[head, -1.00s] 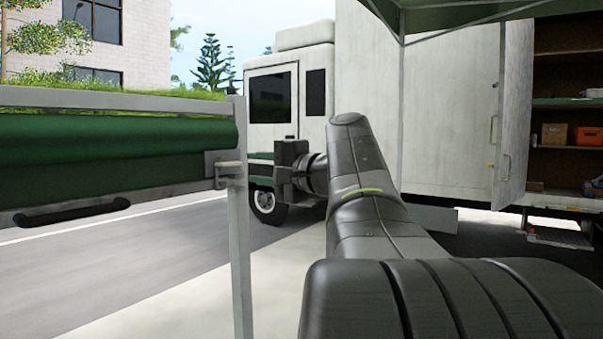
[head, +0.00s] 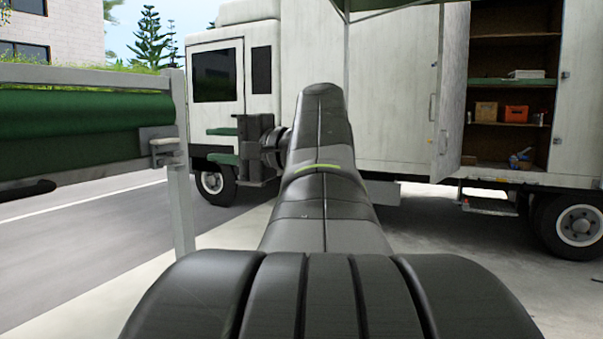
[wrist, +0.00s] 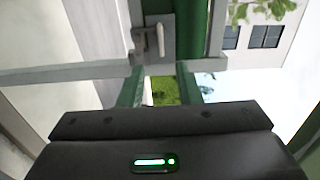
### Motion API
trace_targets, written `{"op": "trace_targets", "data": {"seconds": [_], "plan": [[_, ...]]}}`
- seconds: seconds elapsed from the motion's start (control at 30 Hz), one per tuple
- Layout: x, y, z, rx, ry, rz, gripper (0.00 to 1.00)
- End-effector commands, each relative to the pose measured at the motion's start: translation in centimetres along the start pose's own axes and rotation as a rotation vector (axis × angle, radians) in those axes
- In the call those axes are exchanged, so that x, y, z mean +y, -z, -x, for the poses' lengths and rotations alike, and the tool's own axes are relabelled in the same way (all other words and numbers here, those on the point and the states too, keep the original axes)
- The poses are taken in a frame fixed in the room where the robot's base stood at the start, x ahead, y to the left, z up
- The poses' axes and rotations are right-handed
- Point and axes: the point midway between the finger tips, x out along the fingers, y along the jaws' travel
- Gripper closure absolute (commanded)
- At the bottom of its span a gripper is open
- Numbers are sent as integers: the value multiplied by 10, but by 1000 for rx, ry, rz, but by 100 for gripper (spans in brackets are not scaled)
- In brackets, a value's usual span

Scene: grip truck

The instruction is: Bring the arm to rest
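My arm (head: 323,210) reaches forward from the bottom of the head view, its wrist bent to the left. My gripper (head: 212,145) points left in front of the truck cab in the picture. Its two green fingers are apart with nothing between them. In the wrist view the gripper (wrist: 161,84) also shows open, with only distant grass and background seen in the gap. No held object is visible.
A grey frame (head: 180,190) with a green roll (head: 70,125) stands left of my gripper. The white truck (head: 385,90) stands ahead, its side door open on shelves (head: 510,90). Paved ground (head: 440,245) lies clear at right.

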Motion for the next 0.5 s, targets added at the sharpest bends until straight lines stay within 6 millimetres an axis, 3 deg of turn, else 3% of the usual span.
{"op": "trace_targets", "data": {"seconds": [0.5], "plan": [[0, -1, -64, -5, -1, -2, 69]]}}
